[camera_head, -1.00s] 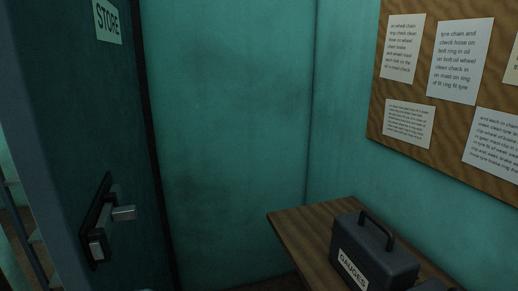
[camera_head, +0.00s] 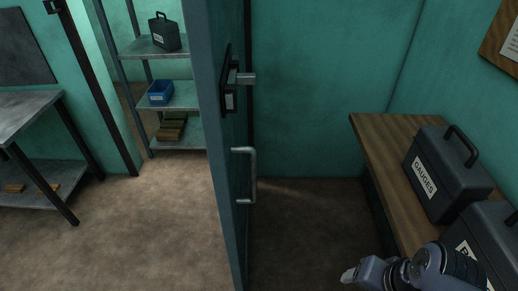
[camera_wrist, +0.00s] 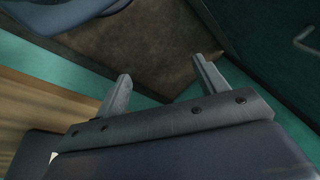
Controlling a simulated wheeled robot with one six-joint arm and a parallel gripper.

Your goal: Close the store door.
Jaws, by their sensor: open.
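The store door (camera_head: 216,150) stands open, seen nearly edge-on near the middle of the head view. Its right face carries a dark lock plate with a lever (camera_head: 243,79) and, lower down, a pale bar pull handle (camera_head: 248,175). The doorway lies left of the door, with shelves showing through it. My gripper (camera_head: 348,274) is low at the right in the head view, apart from the door and right of the pull handle. In the wrist view my gripper (camera_wrist: 160,85) has its two fingers spread with nothing between them. A grey handle (camera_wrist: 306,38) shows at upper right there.
A wooden bench (camera_head: 382,148) with a GAUGES case (camera_head: 440,175) and another dark case (camera_head: 488,240) stands along the right wall. Store shelves (camera_head: 172,96) hold a case and a blue bin. A metal table (camera_head: 28,112) stands at left. Bare floor (camera_head: 130,235) lies left of the door.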

